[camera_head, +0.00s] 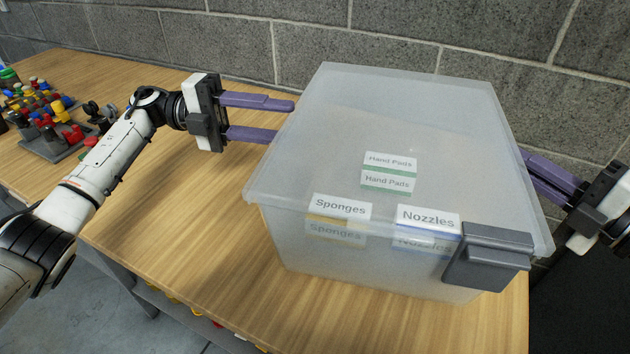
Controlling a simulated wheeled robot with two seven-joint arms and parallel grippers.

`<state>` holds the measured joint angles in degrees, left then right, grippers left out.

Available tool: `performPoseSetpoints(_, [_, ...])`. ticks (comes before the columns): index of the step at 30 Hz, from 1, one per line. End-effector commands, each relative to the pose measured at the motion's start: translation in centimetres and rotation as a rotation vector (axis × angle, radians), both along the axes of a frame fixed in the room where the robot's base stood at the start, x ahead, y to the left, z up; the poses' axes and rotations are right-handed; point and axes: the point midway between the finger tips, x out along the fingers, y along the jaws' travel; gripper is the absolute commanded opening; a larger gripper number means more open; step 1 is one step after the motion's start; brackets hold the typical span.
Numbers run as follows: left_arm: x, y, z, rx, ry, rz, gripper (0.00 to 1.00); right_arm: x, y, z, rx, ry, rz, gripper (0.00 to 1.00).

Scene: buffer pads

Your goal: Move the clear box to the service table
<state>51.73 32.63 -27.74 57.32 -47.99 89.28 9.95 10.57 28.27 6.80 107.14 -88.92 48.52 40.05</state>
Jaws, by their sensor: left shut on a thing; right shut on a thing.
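The clear box (330,110) is a large translucent bin with a lid and a grey latch (490,258) at its front right. It shows in the middle of the head view, over the right end of a wooden table (190,230). I cannot tell whether its base touches the table. My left gripper (285,120) has its purple fingers at the box's left rim and is shut on it. My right gripper (528,168) is shut on the box at its right side, its fingertips partly hidden by the box. I cannot tell which table is the service table.
Labels for hand pads, sponges and nozzles (428,218) show at the box. A rack of colourful parts (50,125) stands at the table's far left. A grey block wall (240,40) runs behind. The table left of the box is mostly clear.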

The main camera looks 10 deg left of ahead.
Motion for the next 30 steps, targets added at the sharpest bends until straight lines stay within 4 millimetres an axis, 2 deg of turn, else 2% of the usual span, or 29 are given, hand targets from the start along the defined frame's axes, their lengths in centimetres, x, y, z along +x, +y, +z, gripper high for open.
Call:
performPoseSetpoints(2, [0.0,0.1,0.3,-0.005,-0.003,0.002,0.00,0.1,-0.3,0.4,0.003,-0.009,-0.007,0.00])
performPoseSetpoints(11, [0.0,0.1,-0.3,-0.005,-0.003,0.002,0.00,0.1,-0.3,-0.3,0.003,-0.009,-0.007,0.00])
performPoseSetpoints(30, [0.0,0.1,-3.8,-0.005,-0.003,0.002,0.00,0.1,-0.2,-3.8,0.003,-0.009,-0.007,0.00])
